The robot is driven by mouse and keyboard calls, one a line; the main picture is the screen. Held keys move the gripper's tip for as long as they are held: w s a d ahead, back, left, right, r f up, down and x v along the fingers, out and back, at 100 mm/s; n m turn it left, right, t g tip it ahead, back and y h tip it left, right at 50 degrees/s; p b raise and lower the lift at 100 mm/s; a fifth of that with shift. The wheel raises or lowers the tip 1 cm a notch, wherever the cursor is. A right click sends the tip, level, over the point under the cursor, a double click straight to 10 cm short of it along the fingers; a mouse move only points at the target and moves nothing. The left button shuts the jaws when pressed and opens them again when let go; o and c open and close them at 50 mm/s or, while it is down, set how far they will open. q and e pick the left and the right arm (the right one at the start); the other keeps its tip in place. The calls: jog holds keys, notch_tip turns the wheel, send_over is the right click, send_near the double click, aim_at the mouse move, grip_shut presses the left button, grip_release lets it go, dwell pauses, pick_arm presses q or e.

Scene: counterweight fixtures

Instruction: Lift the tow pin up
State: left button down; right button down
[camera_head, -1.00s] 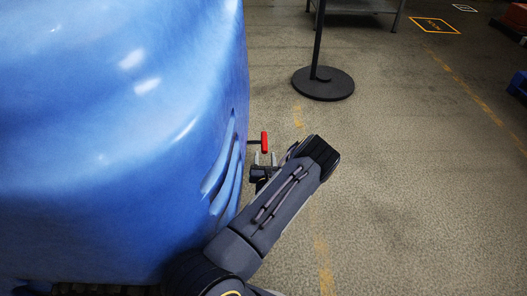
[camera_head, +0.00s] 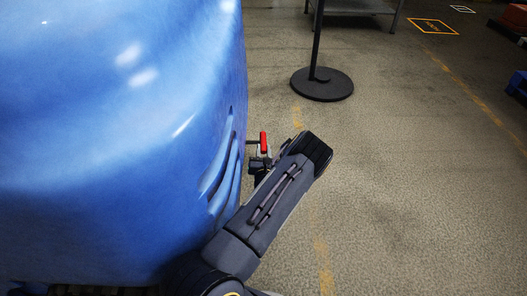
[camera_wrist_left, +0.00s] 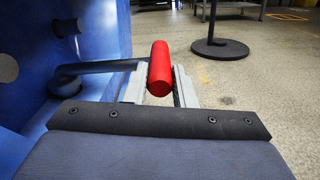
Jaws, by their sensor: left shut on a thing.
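The tow pin shows a red handle (camera_head: 264,142) beside the right side of the big blue machine body (camera_head: 120,130). In the left wrist view the red handle (camera_wrist_left: 159,70) stands between the two grey fingers, and a dark bar (camera_wrist_left: 95,68) runs from it left to the blue body. My left gripper (camera_head: 260,162) is shut on the red handle, reaching it from below and in front in the head view. In the left wrist view the gripper (camera_wrist_left: 158,88) has one finger on each side of the handle. My right gripper is not in view.
A black post on a round base (camera_head: 322,84) stands on the floor behind and to the right. A grey table (camera_head: 358,6) is at the back. The concrete floor to the right (camera_head: 420,180) is clear.

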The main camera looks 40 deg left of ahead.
pick_arm(q)
notch_tip(320, 180, up, 9)
jog(key=p, duration=0.8)
jog(key=shift+r, duration=0.2)
jog(key=shift+w+f, duration=0.1)
jog(key=shift+f, duration=0.05)
jog(key=c, duration=1.4)
grip_release()
jog(key=shift+o, duration=1)
